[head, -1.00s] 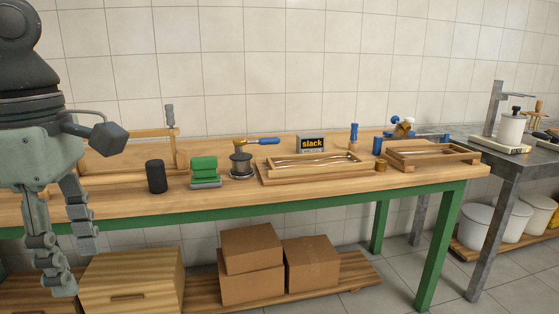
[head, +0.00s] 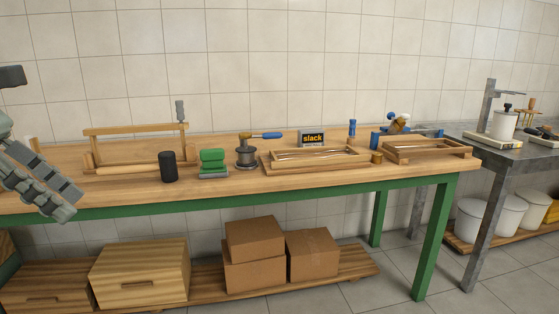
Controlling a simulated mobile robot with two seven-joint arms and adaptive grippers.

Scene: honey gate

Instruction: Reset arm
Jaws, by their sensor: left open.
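My left gripper (head: 50,196) shows at the left edge of the head view, in front of the left part of the wooden workbench (head: 235,190). Its jaws are open, with nothing seen between them. Most of my left arm is out of the picture. My right gripper is not in view.
On the bench stand a wooden frame (head: 135,146), a black cylinder (head: 168,166), a green block (head: 212,157), a metal pot (head: 246,156), a "slack" box (head: 312,138) and two wooden trays (head: 315,164) (head: 425,155). Cardboard boxes (head: 254,239) lie below. A metal table (head: 515,150) adjoins at right.

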